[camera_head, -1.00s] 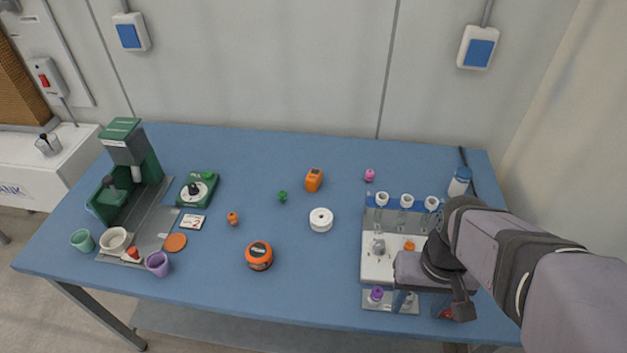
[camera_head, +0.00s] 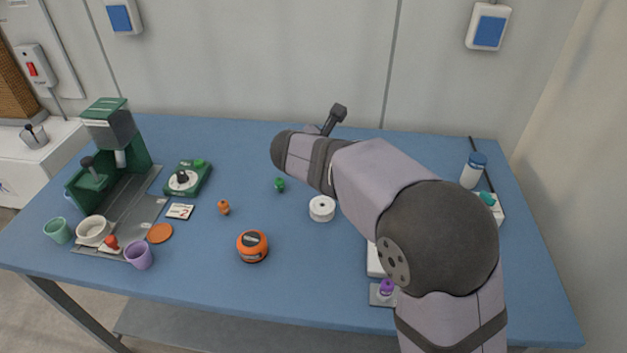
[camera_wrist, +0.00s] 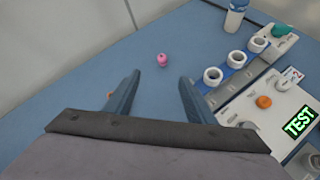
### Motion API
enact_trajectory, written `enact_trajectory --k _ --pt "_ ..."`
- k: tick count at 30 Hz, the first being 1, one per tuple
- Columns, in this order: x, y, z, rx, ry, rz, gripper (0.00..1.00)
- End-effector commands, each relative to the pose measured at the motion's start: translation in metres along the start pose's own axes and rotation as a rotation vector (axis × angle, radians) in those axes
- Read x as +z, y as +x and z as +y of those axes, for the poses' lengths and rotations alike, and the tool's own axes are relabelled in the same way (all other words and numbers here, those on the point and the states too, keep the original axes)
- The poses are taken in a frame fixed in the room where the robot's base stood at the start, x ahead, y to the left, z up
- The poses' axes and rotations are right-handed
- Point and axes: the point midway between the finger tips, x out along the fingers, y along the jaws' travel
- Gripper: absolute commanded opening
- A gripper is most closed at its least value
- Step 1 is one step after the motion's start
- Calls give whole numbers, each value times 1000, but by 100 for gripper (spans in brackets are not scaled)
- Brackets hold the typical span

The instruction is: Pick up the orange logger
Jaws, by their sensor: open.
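The orange logger, a small boxy thing, stood mid-table in the earlier head view and is now hidden there behind my arm. In the wrist view a small orange sliver (camera_wrist: 109,94), probably the logger, shows at the outer edge of the left finger; the rest is hidden. My gripper (camera_wrist: 160,76) is open, with nothing between its fingers, above the blue table. Its fingers cannot be seen in the head view.
A pink knobbed piece (camera_wrist: 162,60) stands beyond the fingers. A rack with white rings (camera_wrist: 213,76) is at right, near a white bottle (camera_head: 473,170). A white roll (camera_head: 322,208), green piece (camera_head: 280,185) and orange round case (camera_head: 252,246) stand left of my arm.

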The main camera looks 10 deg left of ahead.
Motion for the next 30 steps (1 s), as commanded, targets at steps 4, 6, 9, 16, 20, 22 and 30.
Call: enact_trajectory --k 4,6,9,16,20,22,30 --pt "-28 -4 57 129 -248 -88 50" --pt "-38 -9 80 177 -343 -130 50" --pt "-53 -18 108 237 -465 -189 50" --pt "-87 11 93 233 -473 -191 50" --pt "-107 27 85 233 -470 -190 50" --pt "-116 34 82 233 -469 -190 50" --pt "-120 42 81 233 -463 -190 50"
